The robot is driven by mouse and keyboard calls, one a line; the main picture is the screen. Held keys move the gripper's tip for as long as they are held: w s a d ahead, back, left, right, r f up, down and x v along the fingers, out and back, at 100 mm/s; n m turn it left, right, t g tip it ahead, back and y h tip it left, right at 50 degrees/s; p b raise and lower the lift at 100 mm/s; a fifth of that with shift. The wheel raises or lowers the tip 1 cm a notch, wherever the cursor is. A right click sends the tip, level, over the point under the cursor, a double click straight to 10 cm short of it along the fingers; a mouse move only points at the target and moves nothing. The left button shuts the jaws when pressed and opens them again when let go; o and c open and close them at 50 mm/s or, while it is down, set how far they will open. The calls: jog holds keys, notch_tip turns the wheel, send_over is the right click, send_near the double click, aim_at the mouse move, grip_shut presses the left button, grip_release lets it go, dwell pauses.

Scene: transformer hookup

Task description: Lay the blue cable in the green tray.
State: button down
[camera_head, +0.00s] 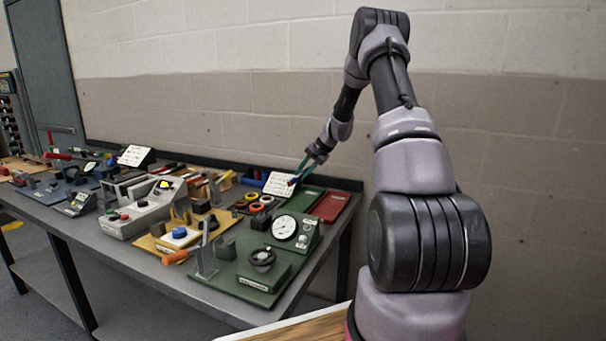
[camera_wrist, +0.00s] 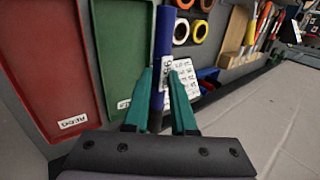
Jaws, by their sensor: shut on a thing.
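My gripper (camera_wrist: 161,80) has teal fingers shut on the blue cable (camera_wrist: 163,42), which looks like a straight blue rod with a white label. In the head view my gripper (camera_head: 301,171) is at the far right part of the bench, with a small bit of the blue cable (camera_head: 293,181) showing below it. The green tray (camera_wrist: 122,50) lies just left of the cable in the wrist view and is empty where visible. It also shows in the head view (camera_head: 303,200), partly behind other equipment. The cable appears above the bench, beside the tray.
A red tray (camera_wrist: 40,62) lies beside the green one. Orange, yellow and white rings (camera_wrist: 181,30) and a white sign (camera_wrist: 187,75) are right of the cable. A green panel with a gauge (camera_head: 284,228) stands nearer. A wall runs behind the bench.

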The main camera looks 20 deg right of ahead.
jog(key=shift+a+f, duration=0.1)
jog(key=shift+f, duration=5.05)
jog(key=c, duration=0.7)
grip_release()
jog(key=shift+o, duration=0.2)
jog(key=shift+f, duration=0.15)
jog(key=shift+s+f, duration=0.1)
jog(key=shift+s, duration=0.1)
notch_tip(320, 180, up, 7)
jog(key=shift+w+r, duration=0.2)
